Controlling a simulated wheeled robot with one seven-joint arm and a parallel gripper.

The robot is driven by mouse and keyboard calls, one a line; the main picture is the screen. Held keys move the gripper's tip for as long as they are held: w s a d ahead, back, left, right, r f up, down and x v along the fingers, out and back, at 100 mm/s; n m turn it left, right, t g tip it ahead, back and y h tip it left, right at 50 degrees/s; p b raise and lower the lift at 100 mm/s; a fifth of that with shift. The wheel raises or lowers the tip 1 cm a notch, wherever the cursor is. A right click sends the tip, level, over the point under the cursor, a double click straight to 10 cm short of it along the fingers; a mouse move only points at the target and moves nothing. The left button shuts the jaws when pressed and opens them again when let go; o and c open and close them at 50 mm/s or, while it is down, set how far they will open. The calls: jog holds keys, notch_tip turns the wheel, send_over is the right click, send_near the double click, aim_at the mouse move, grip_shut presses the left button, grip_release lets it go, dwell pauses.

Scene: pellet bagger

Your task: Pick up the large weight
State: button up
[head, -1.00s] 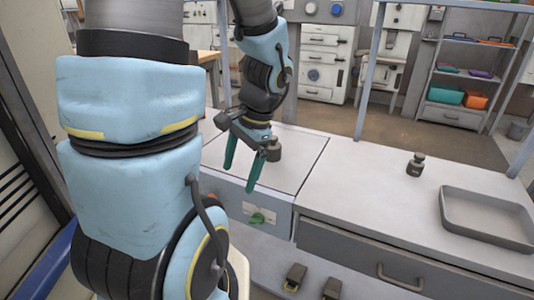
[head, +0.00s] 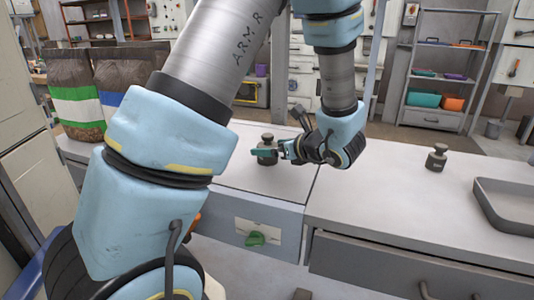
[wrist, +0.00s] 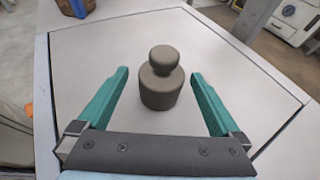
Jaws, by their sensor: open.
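A dark grey weight (head: 267,146) with a knob on top stands upright on the pale square platform to the left of the counter. In the wrist view the weight (wrist: 161,82) stands between the two green fingers of my gripper (wrist: 160,95), with a gap on each side. My gripper (head: 272,153) is open and reaches in from the right, low over the platform. A second knobbed weight (head: 437,158) stands on the counter to the right; it looks similar in size, and I cannot tell for sure which is larger.
The platform (head: 232,180) is otherwise clear. A grey tray (head: 503,215) lies on the counter at the right. Bags (head: 75,103) with green and blue bands stand at the left back.

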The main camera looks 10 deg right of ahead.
aim_at(261, 146)
jog(key=shift+x, duration=2.8)
jog(key=shift+d, duration=0.1)
grip_shut()
jog(key=shift+r, duration=0.15)
